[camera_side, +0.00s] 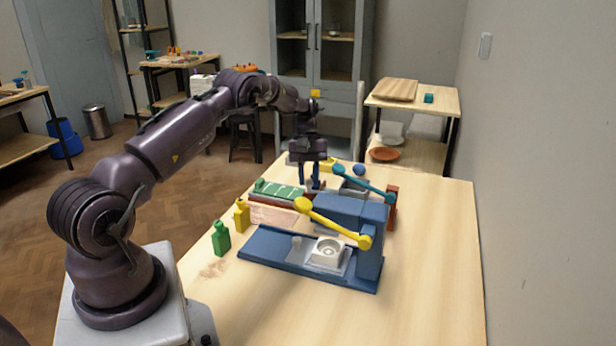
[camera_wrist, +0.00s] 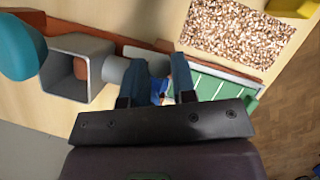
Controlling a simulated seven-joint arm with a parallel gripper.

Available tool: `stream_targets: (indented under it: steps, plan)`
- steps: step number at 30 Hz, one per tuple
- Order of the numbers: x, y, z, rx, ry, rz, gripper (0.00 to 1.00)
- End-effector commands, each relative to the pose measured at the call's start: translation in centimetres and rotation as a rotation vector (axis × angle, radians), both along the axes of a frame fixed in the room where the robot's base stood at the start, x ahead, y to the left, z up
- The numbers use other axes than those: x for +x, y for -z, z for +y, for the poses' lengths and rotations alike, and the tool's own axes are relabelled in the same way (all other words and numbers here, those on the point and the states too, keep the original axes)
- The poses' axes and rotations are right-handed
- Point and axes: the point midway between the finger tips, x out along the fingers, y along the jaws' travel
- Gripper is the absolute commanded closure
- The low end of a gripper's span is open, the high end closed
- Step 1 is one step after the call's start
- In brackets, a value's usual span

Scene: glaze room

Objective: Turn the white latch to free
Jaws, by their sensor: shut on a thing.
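My gripper (camera_side: 312,182) points down over the far half of the table, beyond the blue press. In the wrist view its two dark blue fingers (camera_wrist: 160,85) are close together around a small part between a grey round stub and the green ribbed panel (camera_wrist: 213,87). Only a small blue and whitish patch shows between the fingers. It looks like the white latch, mostly hidden, and I cannot tell which way it is turned. The green panel also shows in the side view (camera_side: 280,190), left of my gripper.
The blue press (camera_side: 345,212) with a yellow lever (camera_side: 330,222) stands nearest the camera. A teal lever (camera_side: 362,183) and a grey box (camera_wrist: 78,68) are close to my gripper. Green (camera_side: 221,238) and yellow (camera_side: 242,215) bottles stand at left. The table's right side is clear.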

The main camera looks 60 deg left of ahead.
Motion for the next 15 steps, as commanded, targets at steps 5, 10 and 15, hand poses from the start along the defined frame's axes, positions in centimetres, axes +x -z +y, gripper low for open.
stream_targets:
  steps: [5, 10, 15]
  plan:
    - [-0.03, -0.07, 0.14, 0.004, 0.046, 0.001, 0.99]
    - [-0.04, -0.07, 0.15, 0.004, 0.066, 0.002, 0.98]
    - [-0.04, -0.07, 0.15, 0.005, 0.068, 0.001, 0.98]
